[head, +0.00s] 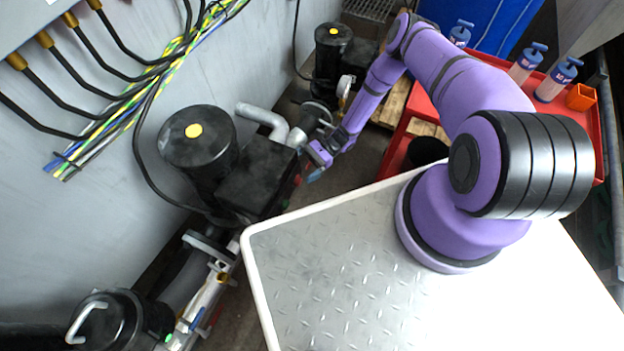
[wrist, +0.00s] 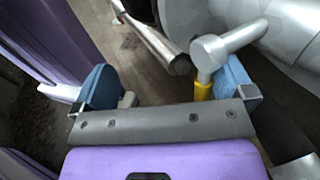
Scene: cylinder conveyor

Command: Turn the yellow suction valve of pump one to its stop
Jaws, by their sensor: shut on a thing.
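My gripper (head: 314,170) reaches down beside the middle black pump (head: 196,150), at the pipework on its right. In the wrist view my gripper (wrist: 166,84) shows two blue pads set wide apart. The yellow part of the valve (wrist: 203,89), under a grey T-shaped piece (wrist: 226,47), stands between them, close by the right pad. My gripper is shut on the valve; the contact at the left pad is not clear. In the head view my gripper hides the valve. No pump number is readable.
Another black pump (head: 332,50) stands behind, and a third (head: 110,318) at the lower left. A grey wall with cables (head: 130,110) is on the left. A red cart (head: 478,70) with bottles stands behind my arm. A grey pipe (head: 262,116) curves close by.

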